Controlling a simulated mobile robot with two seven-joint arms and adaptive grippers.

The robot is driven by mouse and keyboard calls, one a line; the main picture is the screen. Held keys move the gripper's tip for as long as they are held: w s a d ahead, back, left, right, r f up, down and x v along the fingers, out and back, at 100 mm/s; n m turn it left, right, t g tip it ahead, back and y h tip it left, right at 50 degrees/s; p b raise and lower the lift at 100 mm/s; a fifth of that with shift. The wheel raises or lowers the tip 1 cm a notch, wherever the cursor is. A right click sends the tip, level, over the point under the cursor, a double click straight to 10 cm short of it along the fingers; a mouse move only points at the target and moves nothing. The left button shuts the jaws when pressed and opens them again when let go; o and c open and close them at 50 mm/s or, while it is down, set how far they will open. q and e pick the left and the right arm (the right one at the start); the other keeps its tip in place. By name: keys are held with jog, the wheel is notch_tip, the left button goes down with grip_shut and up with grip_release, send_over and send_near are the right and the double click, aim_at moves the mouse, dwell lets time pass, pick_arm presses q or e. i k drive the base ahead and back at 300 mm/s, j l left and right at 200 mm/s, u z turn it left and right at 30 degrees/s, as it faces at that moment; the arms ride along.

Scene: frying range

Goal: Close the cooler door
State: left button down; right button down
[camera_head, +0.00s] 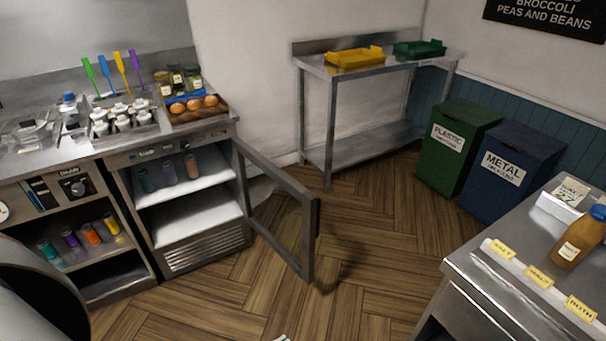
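The cooler (198,262) is built in under the steel counter at the left. Its door (309,240) is a grey frame with a see-through middle, hinged on the cooler's right side. The door stands wide open, swung out over the wooden floor. Inside, several small containers (168,173) stand on the upper white shelf, and the lower shelf (198,216) looks empty.
A steel table (372,69) with a yellow crate (354,57) and a green crate (419,48) stands at the back. Green (455,147) and blue (508,172) bins stand at right. A counter (490,285) fills the lower right. The floor (375,235) between is clear.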

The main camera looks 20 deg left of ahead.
aim_at(312, 203)
jog(key=i+j, duration=0.3)
jog(key=j, duration=0.15)
jog(key=i+j, duration=0.3)
jog(key=j, duration=0.15)
